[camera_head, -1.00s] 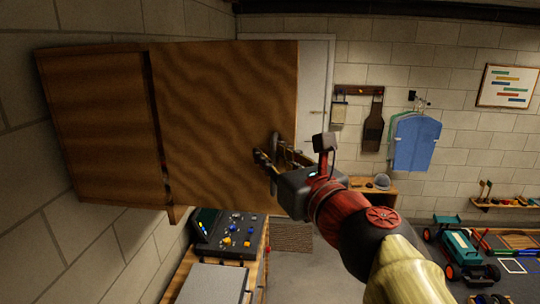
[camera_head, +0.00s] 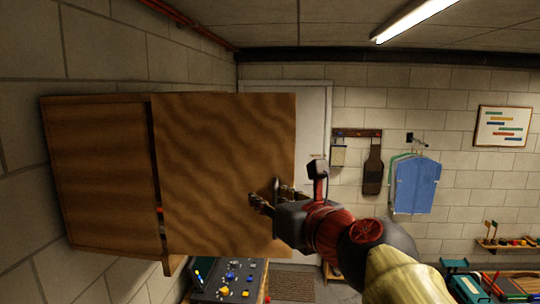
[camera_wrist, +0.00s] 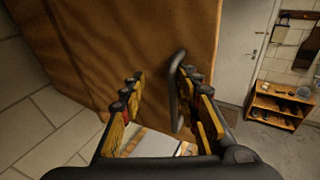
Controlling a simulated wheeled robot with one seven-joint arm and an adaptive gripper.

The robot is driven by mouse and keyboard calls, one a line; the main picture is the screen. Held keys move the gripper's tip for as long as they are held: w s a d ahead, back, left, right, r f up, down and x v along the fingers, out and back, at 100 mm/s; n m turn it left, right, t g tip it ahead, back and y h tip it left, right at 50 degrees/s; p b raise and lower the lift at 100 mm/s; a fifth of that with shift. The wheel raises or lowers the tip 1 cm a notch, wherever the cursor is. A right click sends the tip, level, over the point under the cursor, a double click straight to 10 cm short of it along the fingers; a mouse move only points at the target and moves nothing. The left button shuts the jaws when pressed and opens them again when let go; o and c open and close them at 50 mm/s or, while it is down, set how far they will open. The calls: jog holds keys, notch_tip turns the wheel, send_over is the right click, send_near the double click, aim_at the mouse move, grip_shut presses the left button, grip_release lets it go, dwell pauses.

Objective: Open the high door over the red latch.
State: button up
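A brown wooden cabinet (camera_head: 100,175) hangs high on the left wall. Its broad right-hand door (camera_head: 215,170) shows a dark gap along its left edge, with a small red spot inside; I cannot tell whether that is the red latch. The dark bar handle (camera_head: 277,190) is near the door's right edge and also shows in the wrist view (camera_wrist: 175,90). My gripper (camera_head: 265,200) is at the handle. In the wrist view its fingers (camera_wrist: 162,95) are apart, with the handle between them, closer to the right finger. Contact is unclear.
A bench with a dark organizer (camera_head: 230,282) stands below the cabinet. A white room door (camera_head: 312,140) is behind, with a low wooden shelf (camera_wrist: 278,106) beside it. Hanging blue clothing (camera_head: 417,185) is on the far wall. Open floor lies below and right.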

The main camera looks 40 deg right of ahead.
jog(key=shift+s+a+r, duration=0.1)
jog(key=shift+s+r, duration=0.1)
jog(key=shift+r, duration=0.45)
jog(key=s+a+f+p, duration=0.1)
jog(key=s+a, duration=0.3)
jog(key=s, duration=0.4)
jog(key=shift+a+p, duration=0.2)
jog(key=shift+p, duration=0.15)
jog(key=shift+s, duration=0.1)
dwell(0.8)
